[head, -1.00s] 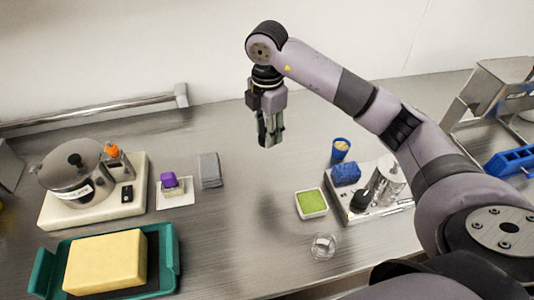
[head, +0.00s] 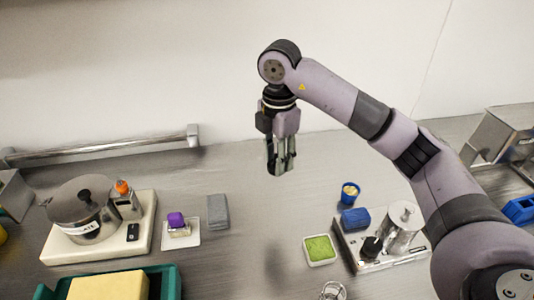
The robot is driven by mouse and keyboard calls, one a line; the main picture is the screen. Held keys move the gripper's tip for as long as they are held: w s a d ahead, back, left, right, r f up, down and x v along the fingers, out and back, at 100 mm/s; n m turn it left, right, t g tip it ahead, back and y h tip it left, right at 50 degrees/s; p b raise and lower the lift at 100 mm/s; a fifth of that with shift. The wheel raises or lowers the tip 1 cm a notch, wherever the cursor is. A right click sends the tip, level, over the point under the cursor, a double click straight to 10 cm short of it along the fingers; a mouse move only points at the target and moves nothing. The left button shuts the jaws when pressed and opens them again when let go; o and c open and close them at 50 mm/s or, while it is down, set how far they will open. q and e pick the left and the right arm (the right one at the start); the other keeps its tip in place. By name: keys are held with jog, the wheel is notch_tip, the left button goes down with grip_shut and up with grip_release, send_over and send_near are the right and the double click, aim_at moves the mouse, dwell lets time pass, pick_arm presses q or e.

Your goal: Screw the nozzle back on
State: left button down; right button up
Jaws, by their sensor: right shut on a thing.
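My right gripper (head: 281,168) points down in the middle of the head view, above the steel counter and apart from everything on it. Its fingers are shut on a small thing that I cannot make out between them. At the left, a machine with a round steel pot (head: 80,222) on a cream base has a grey box with an orange piece (head: 122,187) on top. At the right, another machine has a steel cylinder (head: 404,220) on a flat base, with a black knob beside it. I cannot tell which piece is the nozzle. My left gripper is out of view.
A purple piece (head: 176,219) on a white plate and a grey block (head: 217,212) lie left of centre. A green-filled white dish (head: 319,250), blue sponge (head: 355,219) and blue cup (head: 350,192) stand right. A teal tray (head: 170,284) is front left. The counter's middle is clear.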

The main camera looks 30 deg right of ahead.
jog(key=n, duration=0.2)
jog(key=s+f+n, duration=0.1)
jog(key=n, duration=0.2)
jog(key=shift+s+a+f+n, duration=0.15)
jog(key=shift+a+n, duration=0.15)
jog(key=shift+a, duration=0.1)
jog(key=s+a+f+m, duration=0.1)
jog(key=s+m, duration=0.3)
jog(key=m, duration=0.4)
jog(key=s+a+f+m+b, duration=0.1)
jog(key=s+f+m, duration=0.3)
jog(key=m, duration=0.5)
jog(key=s+a+f+m, duration=0.2)
jog(key=s+m, duration=0.3)
jog(key=m, duration=0.3)
jog(key=shift+a+f+m, duration=0.3)
jog(key=shift+a+f, duration=0.05)
jog(key=shift+a, duration=0.35)
